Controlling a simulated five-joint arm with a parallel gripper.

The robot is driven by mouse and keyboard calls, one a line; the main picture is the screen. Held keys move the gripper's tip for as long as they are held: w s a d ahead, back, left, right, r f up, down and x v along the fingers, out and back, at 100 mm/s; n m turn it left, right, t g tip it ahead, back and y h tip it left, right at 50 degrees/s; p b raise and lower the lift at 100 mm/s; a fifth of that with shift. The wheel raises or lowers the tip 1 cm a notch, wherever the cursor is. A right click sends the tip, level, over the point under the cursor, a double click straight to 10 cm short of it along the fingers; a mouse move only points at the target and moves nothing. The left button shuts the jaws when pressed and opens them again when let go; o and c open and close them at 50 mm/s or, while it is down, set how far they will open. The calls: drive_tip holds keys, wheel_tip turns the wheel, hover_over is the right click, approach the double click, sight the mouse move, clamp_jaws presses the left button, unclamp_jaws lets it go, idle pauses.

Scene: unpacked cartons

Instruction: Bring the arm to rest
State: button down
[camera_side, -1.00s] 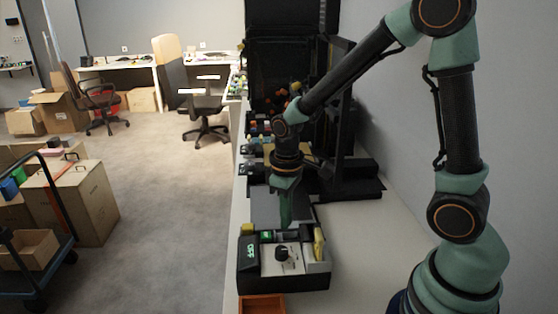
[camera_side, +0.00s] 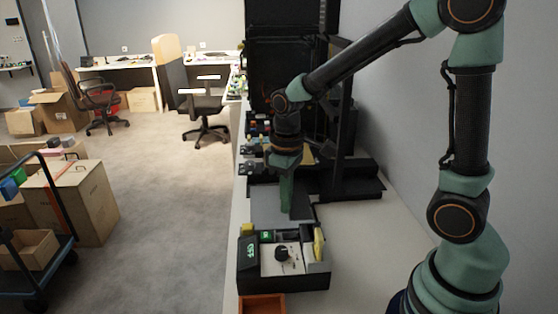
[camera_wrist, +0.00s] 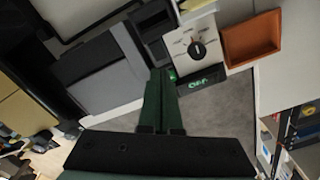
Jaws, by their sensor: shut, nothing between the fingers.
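My gripper (camera_side: 287,208) hangs from the arm above the long white bench, pointing down. Its green fingers are together with nothing between them. In the side view it is just behind the black box (camera_side: 284,284), over or near a grey panel (camera_side: 262,205); its exact height is unclear. In the wrist view the closed fingers (camera_wrist: 161,75) point toward the box's white dial plate (camera_wrist: 193,45) with a black knob. A green-lit "OFF" display (camera_wrist: 205,83) sits beside the plate.
An orange tray (camera_side: 262,304) stands at the bench's front end. A tall black frame (camera_side: 340,120) stands behind, close to my arm. A grey wall runs along the right. Cartons (camera_side: 78,203) and a trolley (camera_side: 40,272) are on the floor at left.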

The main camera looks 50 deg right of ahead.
drive_tip(key=s+r+m+t, duration=0.3)
drive_tip(key=s+r+t, duration=0.2)
drive_tip(key=r, duration=0.6)
drive_tip(key=shift+s+d+t, duration=0.25)
drive_tip(key=shift+s+t, duration=0.05)
drive_tip(key=shift+s, duration=0.1)
idle(0.4)
